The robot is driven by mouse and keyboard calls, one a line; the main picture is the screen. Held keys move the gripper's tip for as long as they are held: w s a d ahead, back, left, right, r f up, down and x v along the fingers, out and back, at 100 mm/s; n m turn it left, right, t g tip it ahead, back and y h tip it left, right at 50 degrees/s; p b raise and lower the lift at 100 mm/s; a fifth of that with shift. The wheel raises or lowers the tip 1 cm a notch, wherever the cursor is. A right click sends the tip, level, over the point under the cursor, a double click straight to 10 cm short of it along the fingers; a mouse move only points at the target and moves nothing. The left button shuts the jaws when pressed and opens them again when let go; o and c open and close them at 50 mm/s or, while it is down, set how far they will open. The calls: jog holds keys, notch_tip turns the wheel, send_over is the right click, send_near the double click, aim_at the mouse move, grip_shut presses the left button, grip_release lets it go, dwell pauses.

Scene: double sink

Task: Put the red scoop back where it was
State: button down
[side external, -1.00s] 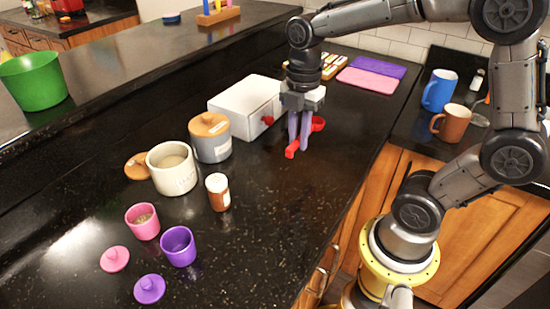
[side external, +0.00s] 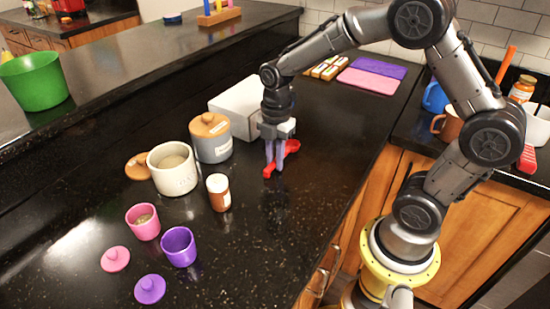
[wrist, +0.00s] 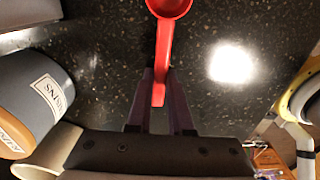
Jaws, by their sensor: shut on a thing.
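The red scoop (side external: 290,147) is held by its handle between the purple fingers of my gripper (side external: 275,165), a little above or at the dark counter; I cannot tell the exact gap. In the wrist view the red scoop (wrist: 164,45) points away from the fingers of my gripper (wrist: 159,100), its round bowl cut by the top edge. My gripper is shut on the handle. An open cream canister (side external: 165,180) and a lidded grey canister (side external: 208,150) stand to the left of my gripper.
A white box (side external: 228,105) stands behind my gripper. A brown-and-white jar (side external: 218,195), a pink cup (side external: 143,222), a purple cup (side external: 178,247) and loose lids (side external: 150,289) stand toward the front left. The counter to the right of the jar is clear.

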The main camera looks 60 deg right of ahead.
jog(key=shift+f, duration=0.15)
jog(key=c, duration=0.8)
grip_release()
jog(key=shift+c, duration=0.2)
notch_tip(320, 180, up, 12)
jog(key=s+a+r+m+t, duration=0.1)
jog(key=s+m+t, duration=0.1)
jog(key=s+m, duration=0.6)
jog(key=s+a+r+m+t, duration=0.2)
jog(key=s+m+t, duration=0.1)
jog(key=s+m, duration=0.6)
jog(key=shift+s+m+t, duration=0.25)
jog(key=shift+m+t, duration=0.05)
jog(key=shift+m, duration=0.2)
